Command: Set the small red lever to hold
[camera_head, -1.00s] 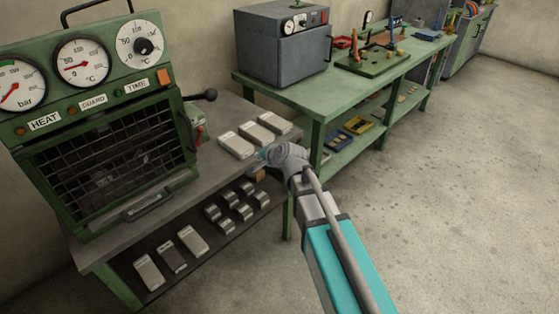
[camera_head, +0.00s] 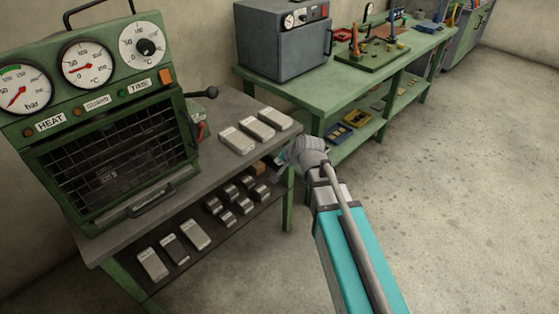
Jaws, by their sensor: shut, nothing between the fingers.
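A green press (camera_head: 105,160) with dials and a wire guard stands on a grey-topped bench at the left. A small red part (camera_head: 199,131) shows on the press's right side, partly hidden by the housing. It may be the small red lever; its setting and any hold mark are too small to read. A black-knobbed lever (camera_head: 208,93) sticks out above it. My gripper (camera_head: 281,160) is right of the press, by the bench's right edge, apart from the red part. It appears small and turned away, shut and empty.
Several pale blocks (camera_head: 254,129) lie on the bench top between the press and my gripper. The shelf below (camera_head: 190,262) holds more blocks and metal pieces. A grey oven (camera_head: 284,40) stands on a green bench behind. The floor at the right is clear.

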